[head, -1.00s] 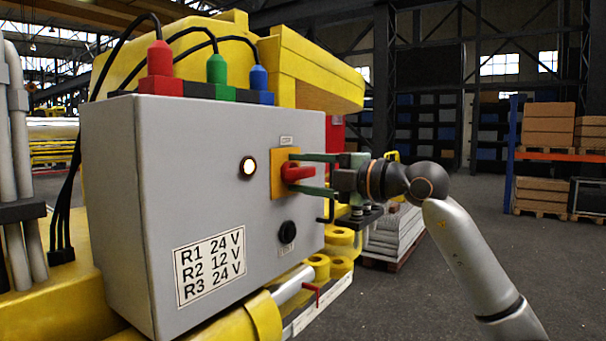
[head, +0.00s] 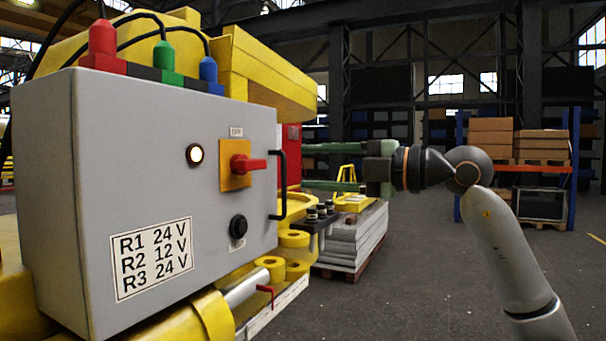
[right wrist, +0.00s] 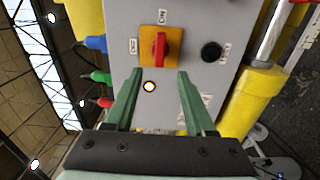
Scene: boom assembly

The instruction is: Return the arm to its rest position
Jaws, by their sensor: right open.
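My right gripper (head: 308,168) is open and empty. In the head view it is to the right of the grey control box (head: 62,185), its green fingers pointing left. The red rotary switch (head: 247,163) sits on a yellow plate on the box, its handle pointing right. A gap shows between the fingers and the switch. In the right wrist view the switch (right wrist: 160,48) is beyond the open fingertips (right wrist: 155,75), apart from them. The round indicator lamp (head: 195,155) glows. My left gripper is out of view.
A black handle (head: 279,185) stands on the box's right edge. Red, green and blue plugs with cables top the box. Yellow machine parts (head: 265,75) are behind and below it. A pallet stack (head: 350,240) stands behind my gripper. The floor to the right is open.

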